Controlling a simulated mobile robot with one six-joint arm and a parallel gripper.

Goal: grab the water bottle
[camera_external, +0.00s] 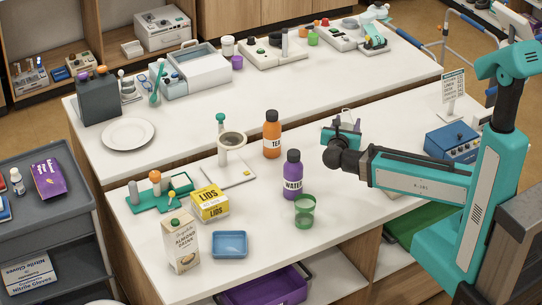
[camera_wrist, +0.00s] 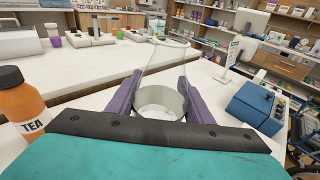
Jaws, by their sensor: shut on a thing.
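The water bottle (camera_external: 292,178) is purple with a dark cap and a WATER label. It stands upright on the near white counter, left of my gripper (camera_external: 345,128) in the external view; I do not see it in the wrist view. My gripper's purple fingers (camera_wrist: 160,82) are shut on a clear, see-through vessel (camera_wrist: 160,98), not on the bottle. The vessel's outline also shows faintly above the gripper in the external view (camera_external: 348,114). Whether it touches the counter is hard to tell.
An orange TEA bottle (camera_external: 271,137) stands behind the water bottle, and it also shows in the wrist view (camera_wrist: 22,103). A green cup (camera_external: 304,211) stands close in front of the water bottle. A blue box (camera_external: 452,143) sits at right.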

